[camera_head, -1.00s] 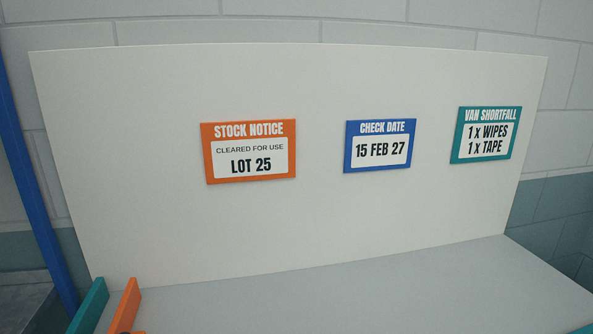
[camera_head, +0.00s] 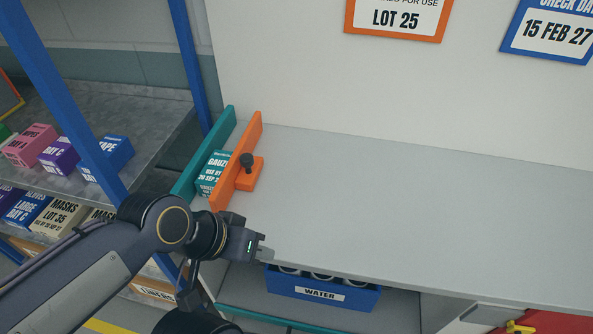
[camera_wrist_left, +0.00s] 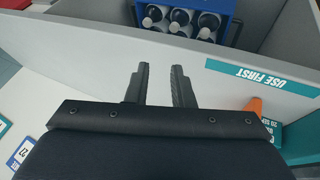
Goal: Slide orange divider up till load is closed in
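The orange divider (camera_head: 229,183) stands upright on the grey shelf in the head view, with an orange foot and a black knob (camera_head: 247,160) on its right side. A teal GAUZE box (camera_head: 209,174), the load, stands between it and a teal side wall (camera_head: 190,172). I cannot tell whether divider and box touch. My left gripper (camera_head: 264,254) is near the shelf's front edge, apart from the divider. In the left wrist view its fingers (camera_wrist_left: 161,80) are apart with nothing between them; part of the divider (camera_wrist_left: 254,107) shows at right. My right gripper is not in view.
The shelf (camera_head: 400,210) is bare right of the divider. Below its front edge is a blue WATER crate (camera_head: 321,293) of bottles. A blue post (camera_head: 72,120) and a rack with several small boxes (camera_head: 57,156) stand left.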

